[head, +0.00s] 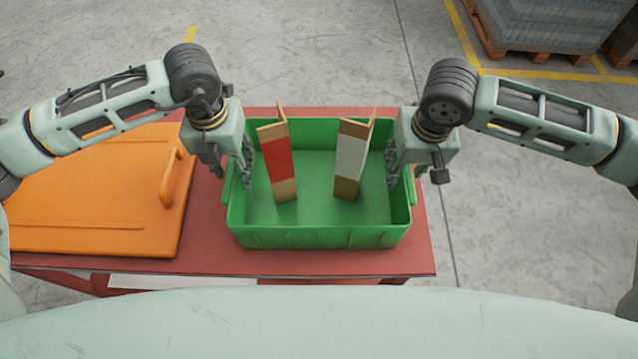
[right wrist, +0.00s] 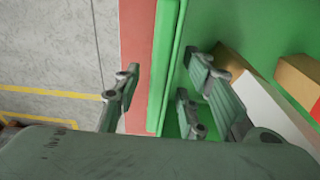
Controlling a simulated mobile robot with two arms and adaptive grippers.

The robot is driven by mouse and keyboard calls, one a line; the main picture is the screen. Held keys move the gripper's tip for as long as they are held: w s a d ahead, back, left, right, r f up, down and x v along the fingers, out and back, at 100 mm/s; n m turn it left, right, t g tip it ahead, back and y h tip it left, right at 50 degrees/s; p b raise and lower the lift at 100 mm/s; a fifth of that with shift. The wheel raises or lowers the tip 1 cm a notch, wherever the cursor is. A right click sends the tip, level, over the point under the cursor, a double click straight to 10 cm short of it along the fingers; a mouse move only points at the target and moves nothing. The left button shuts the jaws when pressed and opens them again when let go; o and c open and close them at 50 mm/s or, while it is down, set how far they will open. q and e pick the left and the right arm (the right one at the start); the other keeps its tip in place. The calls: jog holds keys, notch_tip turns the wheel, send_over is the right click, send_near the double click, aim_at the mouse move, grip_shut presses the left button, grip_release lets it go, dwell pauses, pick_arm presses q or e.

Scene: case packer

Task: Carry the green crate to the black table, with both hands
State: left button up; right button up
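The green crate (head: 320,237) stands on a red table (head: 420,255) in the middle of the head view. My left gripper (head: 232,176) is at the crate's left wall, with fingers inside and one outside; it looks open. My right gripper (head: 402,174) is at the right wall. In the right wrist view, my right gripper (right wrist: 163,88) is open, with one finger outside the crate wall (right wrist: 165,60) and two inside, gaps showing on both sides. The black table is not in view.
A red-banded piece (head: 279,160) and a white-banded piece (head: 350,160) stand upright inside the crate. An orange lid-like panel with a handle (head: 95,195) lies left of the crate on the red table. A loaded pallet (head: 540,25) stands at the back right. Grey floor is clear at right.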

pick_arm(q)
grip_shut()
pick_arm(e)
grip_shut()
pick_arm(q)
jog(key=shift+w+r, duration=0.1)
pick_arm(e)
jog(key=shift+w+r, duration=0.1)
